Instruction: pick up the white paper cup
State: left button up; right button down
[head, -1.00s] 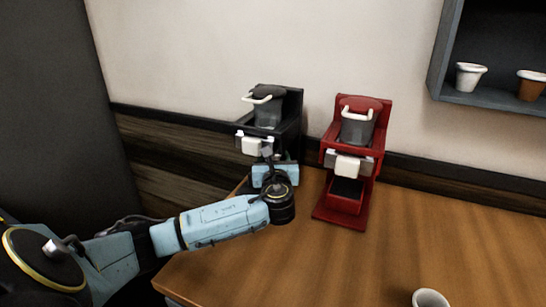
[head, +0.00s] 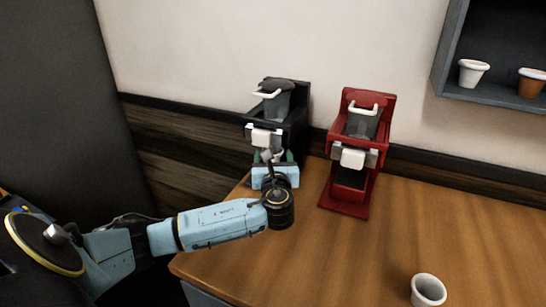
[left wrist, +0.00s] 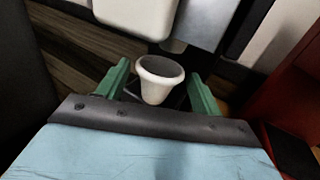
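A white cup (left wrist: 160,85) stands upright below the black brewer's spout area in the left wrist view. My left gripper (left wrist: 160,85) has its green fingers spread on either side of this cup, with gaps visible on both sides. In the head view the left gripper (head: 274,157) is at the front of the black brewer (head: 292,125), and the cup there is mostly hidden. Another white cup (head: 429,291) stands on the table near the front edge of the view. My right gripper is not in view.
A red brewer (head: 349,200) stands to the right of the black one. A wall shelf (head: 485,94) holds a white cup (head: 472,73) and a brown cup (head: 531,85). The wooden table (head: 450,230) is clear between the red brewer and the front cup.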

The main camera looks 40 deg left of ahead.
pick_arm(q)
jog(key=shift+o, duration=1)
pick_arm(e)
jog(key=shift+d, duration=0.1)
pick_arm(q)
jog(key=shift+s+d, duration=0.1)
jog(key=shift+d, duration=0.05)
jog(key=p+v, duration=0.1)
jog(key=v, duration=1.2)
jog(key=shift+p, duration=0.35)
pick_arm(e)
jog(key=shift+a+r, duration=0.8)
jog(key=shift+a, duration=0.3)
pick_arm(q)
jog(key=shift+o, duration=0.2)
